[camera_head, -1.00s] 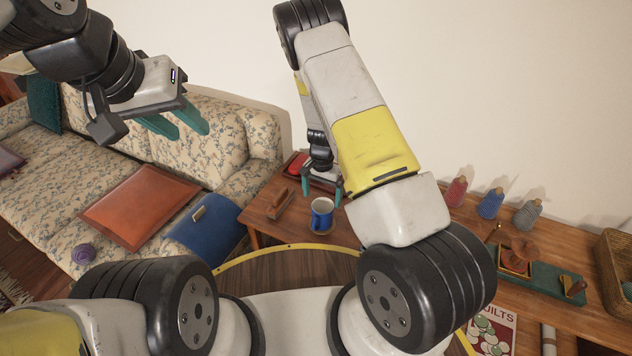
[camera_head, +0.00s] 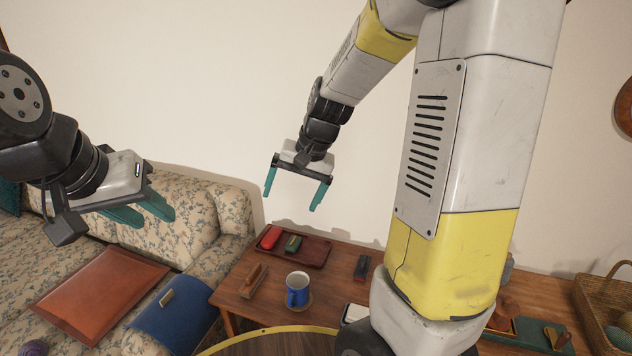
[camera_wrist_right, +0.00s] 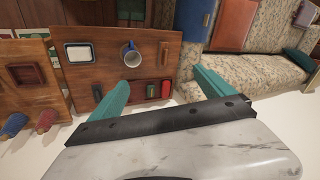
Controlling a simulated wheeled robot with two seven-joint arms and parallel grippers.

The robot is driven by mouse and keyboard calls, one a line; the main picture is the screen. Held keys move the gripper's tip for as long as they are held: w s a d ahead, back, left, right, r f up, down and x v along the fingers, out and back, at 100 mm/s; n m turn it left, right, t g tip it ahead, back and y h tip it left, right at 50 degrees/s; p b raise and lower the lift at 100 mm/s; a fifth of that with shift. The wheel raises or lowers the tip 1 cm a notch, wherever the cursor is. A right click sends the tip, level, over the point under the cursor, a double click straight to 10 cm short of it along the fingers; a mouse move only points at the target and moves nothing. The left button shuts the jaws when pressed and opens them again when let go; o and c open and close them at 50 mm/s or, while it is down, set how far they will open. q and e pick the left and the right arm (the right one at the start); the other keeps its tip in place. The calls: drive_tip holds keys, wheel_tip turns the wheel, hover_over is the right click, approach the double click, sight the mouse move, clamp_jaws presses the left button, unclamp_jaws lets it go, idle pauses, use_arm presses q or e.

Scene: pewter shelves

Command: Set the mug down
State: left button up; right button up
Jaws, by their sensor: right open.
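A dark red tray (camera_head: 316,256) with a red item and a green item stands behind the mug. A wooden block tool (camera_head: 252,282) lies left of it, and a dark block (camera_head: 362,267) lies to the right. A wicker basket (camera_head: 603,312) is at far right.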

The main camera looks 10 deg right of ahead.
drive_tip(key=s+d+r+n+t, duration=0.1)
drive_tip(key=s+d+r+n, duration=0.1)
drive_tip(key=s+r, duration=0.3)
drive_tip(key=s+d+r+n+t+h, duration=0.1)
drive_tip(key=s+r, duration=0.5)
drive_tip(key=s, duration=0.6)
drive_tip(key=shift+s+d+r+n+t, duration=0.2)
drive_tip(key=shift+d+n+t, duration=0.25)
drive_tip(key=shift+t, duration=0.25)
